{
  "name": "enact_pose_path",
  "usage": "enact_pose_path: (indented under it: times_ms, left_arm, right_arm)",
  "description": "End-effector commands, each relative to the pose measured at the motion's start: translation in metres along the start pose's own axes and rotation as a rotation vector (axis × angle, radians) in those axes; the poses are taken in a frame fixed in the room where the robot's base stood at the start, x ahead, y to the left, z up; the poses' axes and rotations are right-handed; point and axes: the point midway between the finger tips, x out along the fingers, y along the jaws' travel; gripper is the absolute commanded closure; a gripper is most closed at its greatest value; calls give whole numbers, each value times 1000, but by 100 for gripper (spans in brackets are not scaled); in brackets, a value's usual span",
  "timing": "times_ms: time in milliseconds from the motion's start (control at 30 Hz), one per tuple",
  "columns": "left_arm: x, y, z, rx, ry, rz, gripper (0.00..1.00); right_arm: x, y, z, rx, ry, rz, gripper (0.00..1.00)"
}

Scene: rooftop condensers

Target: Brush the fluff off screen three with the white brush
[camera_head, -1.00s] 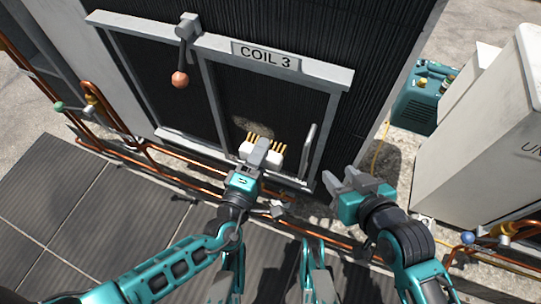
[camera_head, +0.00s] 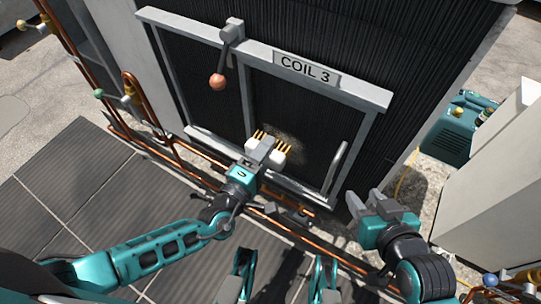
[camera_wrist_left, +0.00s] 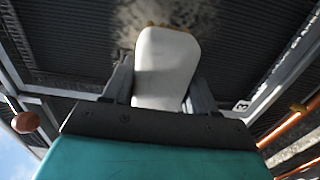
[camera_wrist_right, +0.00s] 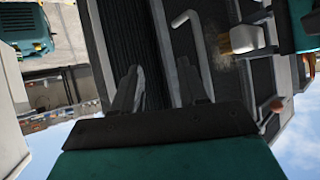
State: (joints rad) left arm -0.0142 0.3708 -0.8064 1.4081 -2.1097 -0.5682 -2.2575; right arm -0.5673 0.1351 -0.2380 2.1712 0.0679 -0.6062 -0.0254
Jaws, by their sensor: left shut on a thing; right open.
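The screen marked COIL 3 (camera_head: 305,110) is a dark ribbed panel in a grey frame. A pale patch of fluff (camera_head: 292,143) lies on it, just above and right of the brush. My left gripper (camera_head: 262,152) is shut on the white brush (camera_head: 279,153), whose tan bristles point at the screen. In the left wrist view the white brush body (camera_wrist_left: 166,68) sits between the fingers, with fluff (camera_wrist_left: 140,20) beyond it. Whether the bristles touch the screen I cannot tell. My right gripper (camera_head: 366,205) is open and empty, right of the screen; its fingers (camera_wrist_right: 160,90) show in its wrist view.
A lever with an orange knob (camera_head: 217,81) hangs at the frame's top left. A grey handle (camera_head: 338,165) stands on the screen's right side. Copper pipes (camera_head: 165,150) run along the base. A teal machine (camera_head: 455,130) and a pale cabinet (camera_head: 500,150) stand at right.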

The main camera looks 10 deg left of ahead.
Motion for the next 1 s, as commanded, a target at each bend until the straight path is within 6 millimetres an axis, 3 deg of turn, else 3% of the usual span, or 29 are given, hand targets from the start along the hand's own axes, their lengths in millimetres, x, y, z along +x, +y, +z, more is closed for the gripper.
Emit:
enact_pose_path:
  times_ms: [367, 700, 1000]
  left_arm:
    - [3, 0, -30, 2, 0, 1, 82]
    - [6, 22, -30, 1, 1, 3, 82]
    - [7, 26, -20, -2, 0, 8, 82]
  right_arm:
    - [3, 0, 4, 0, 0, 0, 57]
    - [-8, -1, -12, 0, 0, 0, 57]
    - [-9, -1, -14, 0, 0, 0, 57]
